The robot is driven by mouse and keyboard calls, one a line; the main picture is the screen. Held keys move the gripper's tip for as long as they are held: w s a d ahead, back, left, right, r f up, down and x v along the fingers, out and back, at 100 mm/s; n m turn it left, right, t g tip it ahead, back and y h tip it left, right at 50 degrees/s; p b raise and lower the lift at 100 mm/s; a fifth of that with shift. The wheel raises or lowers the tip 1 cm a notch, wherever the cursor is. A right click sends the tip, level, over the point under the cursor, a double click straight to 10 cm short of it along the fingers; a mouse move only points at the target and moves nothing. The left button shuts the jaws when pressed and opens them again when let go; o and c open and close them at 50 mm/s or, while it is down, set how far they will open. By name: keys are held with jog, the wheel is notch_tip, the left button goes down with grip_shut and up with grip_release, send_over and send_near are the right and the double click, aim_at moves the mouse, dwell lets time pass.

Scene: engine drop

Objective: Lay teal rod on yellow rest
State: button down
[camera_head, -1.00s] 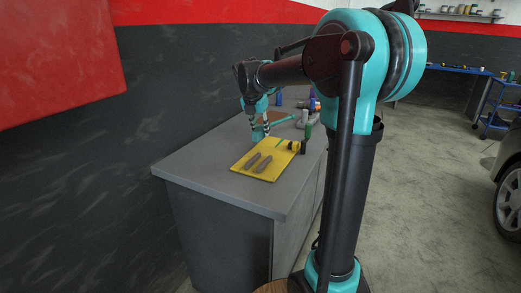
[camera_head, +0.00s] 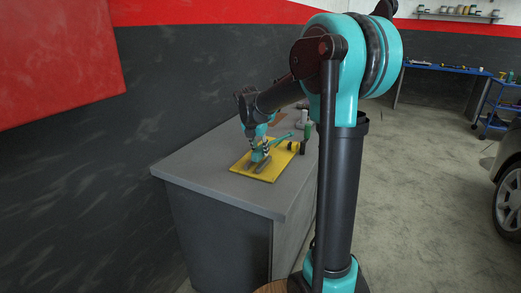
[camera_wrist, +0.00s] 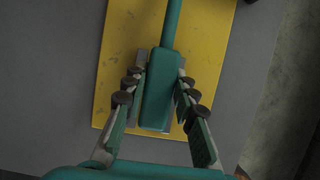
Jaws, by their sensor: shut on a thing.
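The teal rod (camera_wrist: 159,88) is between the fingers of my gripper (camera_wrist: 158,90), which is shut on its thick end. Its thin part runs away toward the top of the wrist view. In the head view the rod (camera_head: 281,139) points to the upper right from my gripper (camera_head: 259,155). The yellow rest (camera_head: 268,173) is a flat plate on the grey bench, and my gripper is over it. It also shows beneath the rod in the wrist view (camera_wrist: 117,55). I cannot tell whether the rod touches it.
The grey bench top (camera_head: 195,160) is clear to the left of the plate. A grey elongated piece (camera_head: 263,167) lies on the plate beside my gripper. A black and yellow item (camera_head: 293,147) and a green upright item (camera_head: 307,131) stand at the plate's right side.

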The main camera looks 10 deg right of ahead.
jog(key=shift+f, duration=0.55)
jog(key=c, duration=1.2)
grip_release()
jog(key=shift+r, duration=0.35)
jog(key=v, duration=1.2)
jog(key=shift+r, duration=0.3)
